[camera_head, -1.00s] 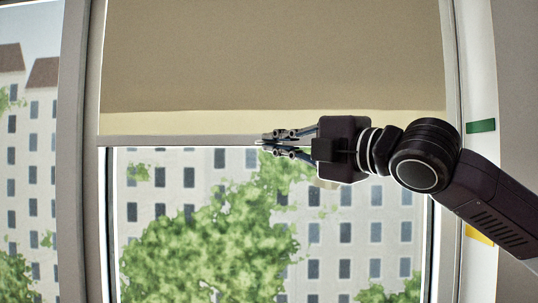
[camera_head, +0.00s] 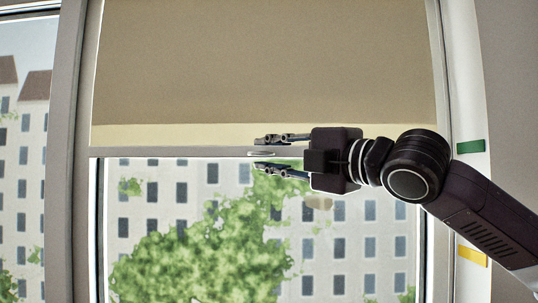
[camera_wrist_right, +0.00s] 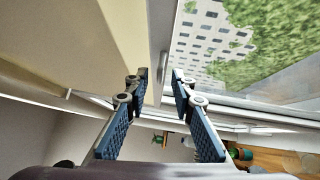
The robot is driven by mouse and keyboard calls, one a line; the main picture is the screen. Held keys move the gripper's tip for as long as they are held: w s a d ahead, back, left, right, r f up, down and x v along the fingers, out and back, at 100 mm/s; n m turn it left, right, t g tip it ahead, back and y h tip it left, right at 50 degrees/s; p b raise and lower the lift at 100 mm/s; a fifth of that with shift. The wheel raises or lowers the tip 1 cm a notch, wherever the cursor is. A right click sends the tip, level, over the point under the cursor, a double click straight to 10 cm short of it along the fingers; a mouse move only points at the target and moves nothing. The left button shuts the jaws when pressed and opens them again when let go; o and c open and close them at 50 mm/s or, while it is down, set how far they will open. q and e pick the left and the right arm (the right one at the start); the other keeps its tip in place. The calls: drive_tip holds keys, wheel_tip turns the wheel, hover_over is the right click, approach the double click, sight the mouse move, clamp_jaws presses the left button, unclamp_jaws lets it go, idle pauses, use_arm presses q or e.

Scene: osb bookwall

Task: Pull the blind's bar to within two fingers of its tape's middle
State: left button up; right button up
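The blind (camera_head: 265,65) is a tan cloth with a pale lower band, ending in a grey bar (camera_head: 180,152) across the window. A small pale tab (camera_head: 260,153) shows at the bar. My right gripper (camera_head: 262,153) is open, one finger above and one below the bar's level, with the tab between the tips in the head view. In the right wrist view its blue-padded fingers (camera_wrist_right: 158,78) are apart. A green tape (camera_head: 470,146) and a yellow tape (camera_head: 472,256) are on the white strip right of the window; the green is near the bar's height. My left gripper is not in view.
The window frame's left post (camera_head: 70,150) stands left of the blind. Through the glass, buildings and a tree (camera_head: 200,240) show. In the wrist view, plants and a wooden surface (camera_wrist_right: 262,158) appear low on the right. Space left of my gripper along the bar is clear.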

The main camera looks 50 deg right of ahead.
drive_tip(key=shift+s, duration=0.15)
drive_tip(key=s+f, duration=0.1)
drive_tip(key=s, duration=1)
drive_tip(key=shift+s+a, duration=0.35)
drive_tip(key=shift+a, duration=0.1)
